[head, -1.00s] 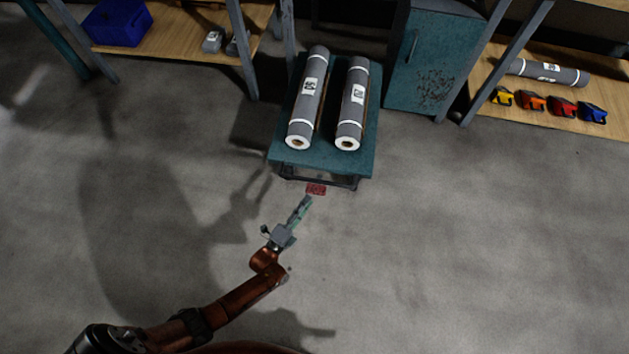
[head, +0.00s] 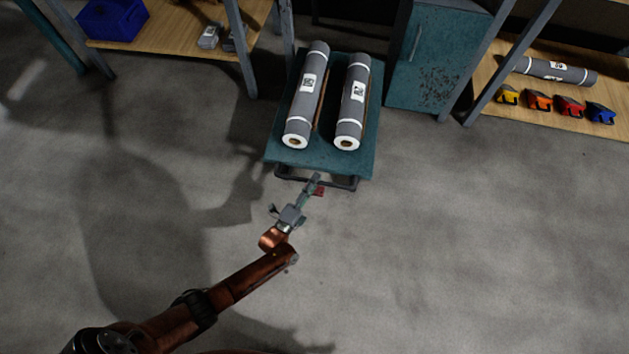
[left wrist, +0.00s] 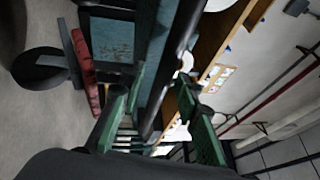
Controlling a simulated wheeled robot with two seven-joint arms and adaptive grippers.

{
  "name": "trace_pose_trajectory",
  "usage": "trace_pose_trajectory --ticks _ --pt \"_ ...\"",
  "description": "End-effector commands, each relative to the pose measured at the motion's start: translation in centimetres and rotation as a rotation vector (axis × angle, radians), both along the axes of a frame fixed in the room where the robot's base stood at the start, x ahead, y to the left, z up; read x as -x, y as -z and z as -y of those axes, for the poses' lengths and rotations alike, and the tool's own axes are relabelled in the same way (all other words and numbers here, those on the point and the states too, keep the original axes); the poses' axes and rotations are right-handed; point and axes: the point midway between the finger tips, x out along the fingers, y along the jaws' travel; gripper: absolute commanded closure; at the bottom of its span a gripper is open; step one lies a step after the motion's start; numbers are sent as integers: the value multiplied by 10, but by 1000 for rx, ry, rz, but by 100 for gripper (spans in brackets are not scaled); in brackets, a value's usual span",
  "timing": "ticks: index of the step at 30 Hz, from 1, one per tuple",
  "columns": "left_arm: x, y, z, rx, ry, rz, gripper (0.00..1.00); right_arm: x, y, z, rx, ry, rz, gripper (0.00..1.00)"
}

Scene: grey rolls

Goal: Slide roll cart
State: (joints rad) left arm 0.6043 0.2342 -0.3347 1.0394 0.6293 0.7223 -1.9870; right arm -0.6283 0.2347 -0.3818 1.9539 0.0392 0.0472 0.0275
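The roll cart (head: 318,160) is a low teal platform with a dark tubular frame, standing on the floor in the head view. Two grey rolls, a left one (head: 304,105) and a right one (head: 350,105), lie side by side on it. My left gripper (head: 316,181) is at the cart's near edge, by the dark frame bar and a red part (head: 320,191). In the left wrist view the gripper (left wrist: 158,135) has its green fingers apart, with a dark bar (left wrist: 181,35) running between them in the picture. Contact cannot be told. My right gripper is out of view.
A teal cabinet (head: 430,75) stands right of the cart's far end. A shelf (head: 490,75) at right holds another grey roll (head: 555,70) and several coloured items. A left shelf (head: 185,45) bears a blue bin (head: 113,18). The floor nearby is clear.

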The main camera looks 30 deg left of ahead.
Motion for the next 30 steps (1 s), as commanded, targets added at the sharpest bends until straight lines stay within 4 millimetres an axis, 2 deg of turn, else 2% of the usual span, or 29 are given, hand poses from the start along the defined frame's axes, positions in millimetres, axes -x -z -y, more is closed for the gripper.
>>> trace_pose_trajectory --ticks 3,16,30 --pt "0 0 0 0 0 0 71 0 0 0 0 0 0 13" --pt "1 0 0 1 0 0 100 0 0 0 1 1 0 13" --pt "1 1 0 1 0 -1 100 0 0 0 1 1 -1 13"
